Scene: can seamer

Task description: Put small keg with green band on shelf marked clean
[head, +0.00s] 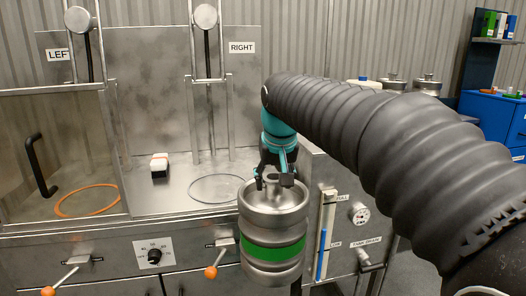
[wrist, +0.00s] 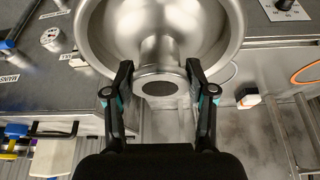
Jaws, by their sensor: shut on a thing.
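The small steel keg with a green band (head: 273,247) hangs upright in front of the machine's front edge in the head view. My gripper (head: 275,180) is above it, shut on the keg's top neck. In the wrist view the keg (wrist: 200,25) fills the top middle, and the fingers of my gripper (wrist: 158,82) sit on either side of its round neck. The keg's underside is hidden. I see no shelf marked clean in either view.
The steel machine has a LEFT bay with an orange ring (head: 88,201) and a RIGHT bay with a grey ring (head: 216,188). A white-and-black block (head: 159,166) lies between them. Orange-tipped levers (head: 211,271) stick out in front. A blue cabinet (head: 490,117) stands at the right.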

